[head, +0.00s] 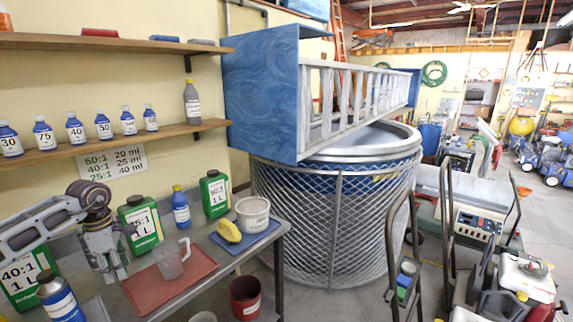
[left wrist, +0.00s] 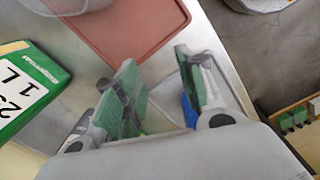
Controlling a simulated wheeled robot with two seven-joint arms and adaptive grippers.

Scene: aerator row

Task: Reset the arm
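My left arm comes in from the left in the head view. Its gripper (head: 113,272) points down over the bench, just left of the red mat. In the left wrist view the two green-padded fingers of the left gripper (left wrist: 160,88) stand apart, with no object clearly held between them. The red mat (left wrist: 130,28) shows beyond the fingertips. My right gripper is in neither view.
Green 1 L jugs (head: 140,226) stand close behind the left gripper. A clear pitcher (head: 170,262) stands on the red mat (head: 205,262). A bottle shelf (head: 170,132) overhangs the bench.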

